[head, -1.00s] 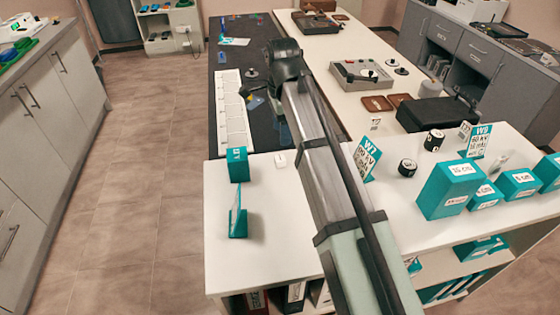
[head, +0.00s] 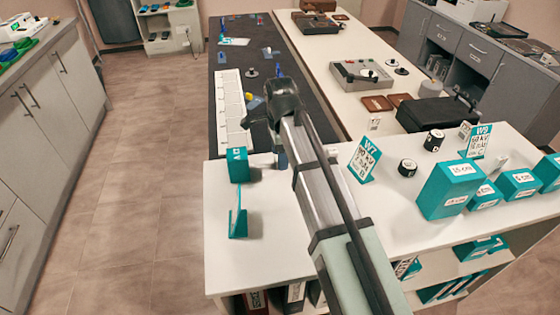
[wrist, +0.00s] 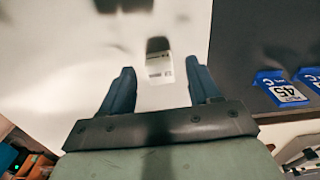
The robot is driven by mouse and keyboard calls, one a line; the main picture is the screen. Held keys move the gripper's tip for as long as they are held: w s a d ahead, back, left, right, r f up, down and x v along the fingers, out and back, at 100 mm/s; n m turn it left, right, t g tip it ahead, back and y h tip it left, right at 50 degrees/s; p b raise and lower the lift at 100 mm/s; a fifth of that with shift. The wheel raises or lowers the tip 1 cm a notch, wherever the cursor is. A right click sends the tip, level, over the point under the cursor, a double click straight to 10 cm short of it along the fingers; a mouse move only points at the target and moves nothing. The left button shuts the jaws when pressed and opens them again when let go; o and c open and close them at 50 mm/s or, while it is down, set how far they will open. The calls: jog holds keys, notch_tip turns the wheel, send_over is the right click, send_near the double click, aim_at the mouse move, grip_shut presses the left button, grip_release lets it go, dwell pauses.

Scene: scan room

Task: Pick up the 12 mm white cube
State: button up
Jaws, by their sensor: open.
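A small white block with faint print (wrist: 159,66), which looks like the white cube, stands on the white tabletop (wrist: 60,50). In the wrist view it lies between and slightly beyond my fingertips, with a dark patch at its far side. My gripper (head: 282,160) is open, its two blue fingers on either side of the block's line, with gaps visible on both sides. In the head view my gripper and arm hide the block. I cannot tell how high the fingertips are above the tabletop.
A teal block (head: 238,165) and a teal-backed upright card (head: 238,212) stand left of my gripper. The W7 sign (head: 364,161) stands to the right. A white strip (head: 232,110) lies on the dark bench behind. The front white tabletop has clear room.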

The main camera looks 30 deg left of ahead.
jog(key=shift+f, duration=0.15)
jog(key=c, duration=1.1)
